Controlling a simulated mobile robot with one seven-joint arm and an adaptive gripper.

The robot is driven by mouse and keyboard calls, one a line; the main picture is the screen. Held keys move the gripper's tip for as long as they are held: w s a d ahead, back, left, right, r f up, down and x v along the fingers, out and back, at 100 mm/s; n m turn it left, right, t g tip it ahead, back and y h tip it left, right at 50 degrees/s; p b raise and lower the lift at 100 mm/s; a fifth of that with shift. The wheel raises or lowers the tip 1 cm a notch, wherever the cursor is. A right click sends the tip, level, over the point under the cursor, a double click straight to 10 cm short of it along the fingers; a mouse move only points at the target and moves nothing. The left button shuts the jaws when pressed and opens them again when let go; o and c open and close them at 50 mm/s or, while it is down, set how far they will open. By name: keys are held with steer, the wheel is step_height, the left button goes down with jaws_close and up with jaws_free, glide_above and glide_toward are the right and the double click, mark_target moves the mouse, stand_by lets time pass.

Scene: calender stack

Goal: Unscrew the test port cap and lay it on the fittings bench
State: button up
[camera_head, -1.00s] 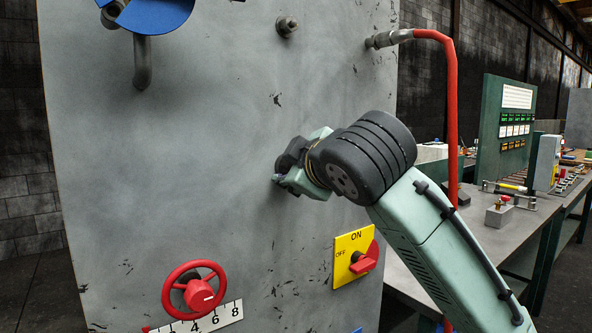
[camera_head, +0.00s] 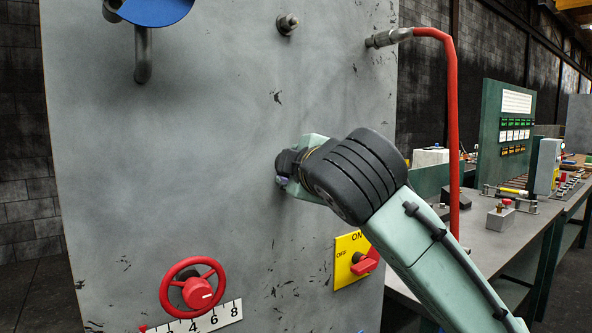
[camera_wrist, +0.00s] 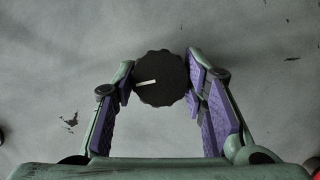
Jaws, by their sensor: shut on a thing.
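The test port cap (camera_wrist: 161,78) is a dark, scalloped round cap with a white mark, seen in the wrist view against the grey panel. The mark points left and slightly down. My gripper (camera_wrist: 160,85) is shut on the cap, one purple-padded finger at each side. In the head view my gripper (camera_head: 284,168) is up against the panel (camera_head: 200,130) and hides the cap. The fittings bench (camera_head: 490,236) appears to be the grey-topped bench right of the panel.
A red handwheel (camera_head: 194,288) above a number scale and a yellow switch plate (camera_head: 350,247) with a red knob are on the panel below my gripper. A red hose (camera_head: 452,130) hangs at the panel's right edge. Small fittings (camera_head: 501,213) stand on the bench, with bare top around them.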

steer(key=shift+n, duration=0.3)
steer(key=shift+f+n+t+b, duration=0.1)
steer(key=shift+n+t+b, duration=0.3)
steer(key=shift+n+b, duration=0.2)
steer(key=shift+n, duration=0.3)
steer(key=shift+n+t+b, duration=0.3)
steer(key=shift+n+b, duration=0.1)
steer(key=shift+n+t, duration=0.3)
steer(key=shift+n, duration=0.3)
steer(key=o, duration=1.2)
steer(key=shift+c, duration=0.2)
